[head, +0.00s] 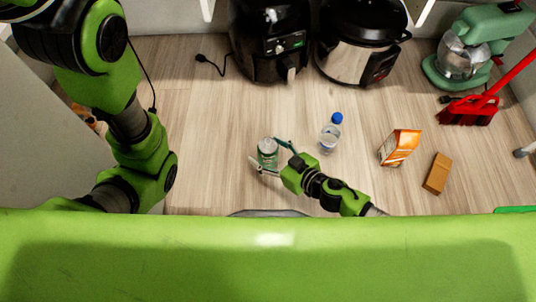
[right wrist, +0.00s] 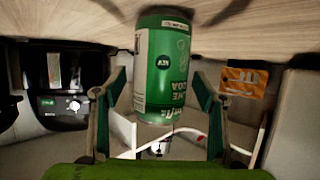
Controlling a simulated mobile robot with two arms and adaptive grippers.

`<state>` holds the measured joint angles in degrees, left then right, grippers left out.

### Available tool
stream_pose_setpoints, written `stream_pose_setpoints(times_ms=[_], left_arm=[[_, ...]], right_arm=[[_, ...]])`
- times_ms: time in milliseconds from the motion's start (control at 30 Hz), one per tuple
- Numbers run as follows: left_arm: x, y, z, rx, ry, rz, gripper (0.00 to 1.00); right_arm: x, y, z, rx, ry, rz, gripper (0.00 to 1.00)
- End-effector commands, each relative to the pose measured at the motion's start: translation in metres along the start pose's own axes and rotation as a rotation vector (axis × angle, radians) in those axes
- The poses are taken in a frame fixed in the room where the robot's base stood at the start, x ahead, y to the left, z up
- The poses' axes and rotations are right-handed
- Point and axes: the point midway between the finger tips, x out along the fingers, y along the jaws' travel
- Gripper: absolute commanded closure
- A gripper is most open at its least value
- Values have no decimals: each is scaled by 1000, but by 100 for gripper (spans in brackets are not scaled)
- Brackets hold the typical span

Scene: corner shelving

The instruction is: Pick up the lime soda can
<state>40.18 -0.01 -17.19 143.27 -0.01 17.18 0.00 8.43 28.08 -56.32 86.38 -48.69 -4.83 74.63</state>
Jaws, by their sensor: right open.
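The lime soda can (head: 268,148), green and white, stands upright on the wooden surface in the head view. It is large in the right wrist view (right wrist: 162,65), where it appears upside down. My right gripper (head: 264,154) is open around the can, with one finger on each side. In the right wrist view the open fingers of the right gripper (right wrist: 158,85) flank the can, with visible gaps between it and both fingers. My left arm shows at the left of the head view, but its gripper is out of sight.
A clear bottle with a blue cap (head: 330,134), an orange carton (head: 399,147) and a brown box (head: 437,173) stand right of the can. A black air fryer (head: 268,40), a cooker (head: 357,45), a green mixer (head: 478,45) and a red brush (head: 470,110) are farther back.

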Motion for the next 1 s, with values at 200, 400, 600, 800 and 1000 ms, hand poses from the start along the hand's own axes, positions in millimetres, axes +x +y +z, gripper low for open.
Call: stream_pose_setpoints(times_ms=[200, 400, 600, 800, 1000], left_arm=[[0, 0, 0, 0, 0, 0, 60], [0, 0, 0, 0, 1, 1, 60], [1, 0, 0, -1, 1, 1, 60], [10, -2, 3, -1, 0, 0, 60], [27, -6, 11, -1, -3, -2, 60]], right_arm=[[0, 0, 0, 0, 0, 0, 56], [0, 0, 0, 0, 0, 0, 66], [-1, 0, -1, 0, 0, 0, 66], [-5, 0, -10, 1, 0, 0, 66], [-14, 0, -32, 1, 0, 0, 66]])
